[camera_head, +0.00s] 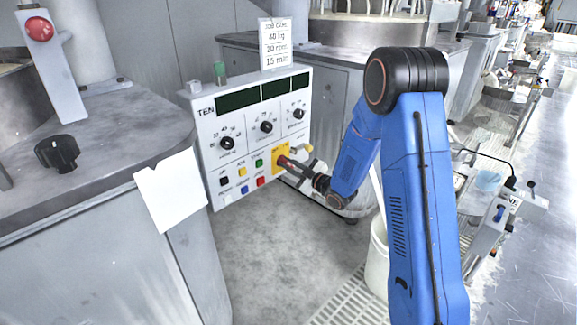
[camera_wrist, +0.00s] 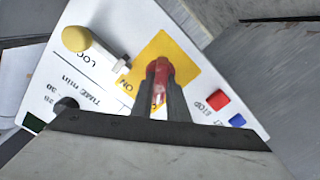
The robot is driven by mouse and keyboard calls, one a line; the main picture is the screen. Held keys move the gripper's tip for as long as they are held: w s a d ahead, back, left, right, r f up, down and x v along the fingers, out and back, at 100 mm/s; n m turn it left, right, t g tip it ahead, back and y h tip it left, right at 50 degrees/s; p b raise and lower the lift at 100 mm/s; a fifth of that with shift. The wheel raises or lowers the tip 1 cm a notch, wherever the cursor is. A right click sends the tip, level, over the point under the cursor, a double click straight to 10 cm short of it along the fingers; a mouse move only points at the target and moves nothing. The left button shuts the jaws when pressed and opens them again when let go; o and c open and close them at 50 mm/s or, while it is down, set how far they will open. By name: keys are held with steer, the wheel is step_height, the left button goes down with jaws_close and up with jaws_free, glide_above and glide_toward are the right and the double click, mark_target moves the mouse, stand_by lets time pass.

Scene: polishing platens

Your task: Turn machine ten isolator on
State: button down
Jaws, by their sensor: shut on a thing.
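The machine ten panel, marked TEN, is a white box (camera_head: 225,128) in the head view. Its isolator is a red handle (camera_head: 284,161) on a yellow plate (camera_head: 276,151) at the panel's lower right. The red handle (camera_wrist: 160,68) and yellow plate (camera_wrist: 183,52) also show in the wrist view, with an ON label left of the handle. My gripper (camera_head: 290,166) reaches the panel from the right. In the wrist view, its two fingers (camera_wrist: 160,92) are shut on the red handle, one on each side. The fingers hide the handle's lower part and some of the plate's lettering.
A yellow-tipped part (camera_wrist: 76,38) sticks out beside the isolator, near lettering starting LOC. Red (camera_wrist: 217,99) and blue (camera_wrist: 237,120) buttons sit close on the other side. Several black dials (camera_head: 266,127) are above. A white bin (camera_head: 377,262) stands behind my arm.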

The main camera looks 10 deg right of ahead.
steer(key=m, duration=0.8)
steer(key=shift+d, duration=0.1)
steer(key=m, duration=0.4)
steer(key=shift+w+d, duration=0.1)
steer(key=shift+m, duration=1.9)
steer(key=shift+f, duration=0.1)
steer(key=c, duration=1.7)
jaws_free()
steer(key=v, duration=1.7)
steer(key=shift+d, duration=0.15)
